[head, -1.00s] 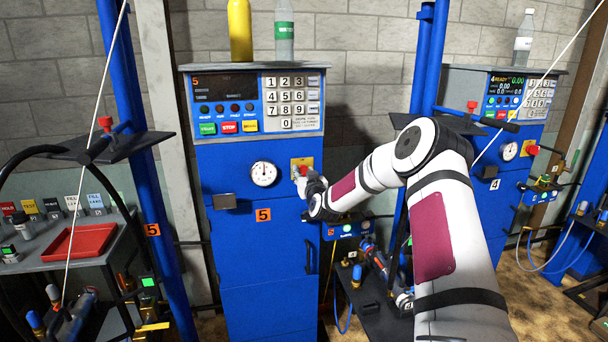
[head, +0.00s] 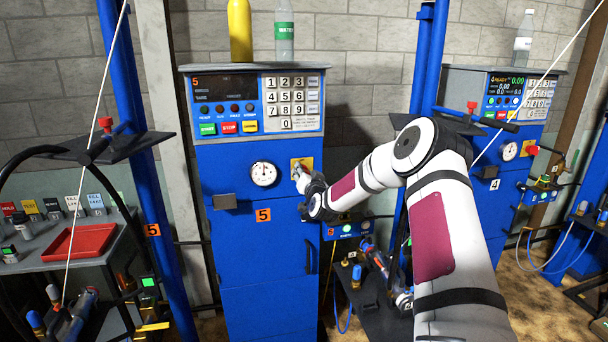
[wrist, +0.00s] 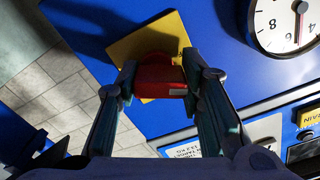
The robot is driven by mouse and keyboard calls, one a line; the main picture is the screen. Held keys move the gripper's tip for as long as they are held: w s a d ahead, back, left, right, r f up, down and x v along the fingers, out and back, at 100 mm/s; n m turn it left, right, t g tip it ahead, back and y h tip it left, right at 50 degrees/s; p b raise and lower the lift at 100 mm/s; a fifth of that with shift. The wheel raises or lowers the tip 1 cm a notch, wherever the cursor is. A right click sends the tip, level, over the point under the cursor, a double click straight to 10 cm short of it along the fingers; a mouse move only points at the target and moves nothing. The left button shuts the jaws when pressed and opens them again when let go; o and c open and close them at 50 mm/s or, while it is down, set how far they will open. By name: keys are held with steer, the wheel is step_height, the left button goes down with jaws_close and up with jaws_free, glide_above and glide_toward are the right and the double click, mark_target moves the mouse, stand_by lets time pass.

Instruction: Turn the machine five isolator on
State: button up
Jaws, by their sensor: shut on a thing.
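Machine five (head: 262,290) is the blue cabinet in the middle of the head view, with an orange 5 label (head: 263,215). Its isolator is a red knob (wrist: 160,78) on a yellow plate (wrist: 148,42), right of the round gauge. In the head view the plate (head: 307,162) shows beside my gripper (head: 300,176), and the knob is mostly hidden. In the wrist view my gripper's two fingers stand on either side of the red knob and are shut on it. The knob's exact turn angle is hard to tell.
A white round gauge (head: 263,174) sits just left of the plate. The keypad (head: 291,101) and dark display (head: 225,87) are above. A yellow bottle (head: 240,30) and a clear bottle (head: 284,30) stand on top. Machine four (head: 492,160) is at right.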

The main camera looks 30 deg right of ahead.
steer(key=m, duration=0.6)
steer(key=shift+d+r+m, duration=0.1)
steer(key=shift+d+m, duration=0.05)
steer(key=shift+m, duration=0.15)
steer(key=m, duration=0.6)
steer(key=shift+p, duration=0.35)
steer(key=o, duration=1.2)
steer(key=shift+c, duration=0.2)
steer(key=shift+s, duration=0.15)
steer(key=v, duration=1.1)
steer(key=shift+s, duration=0.35)
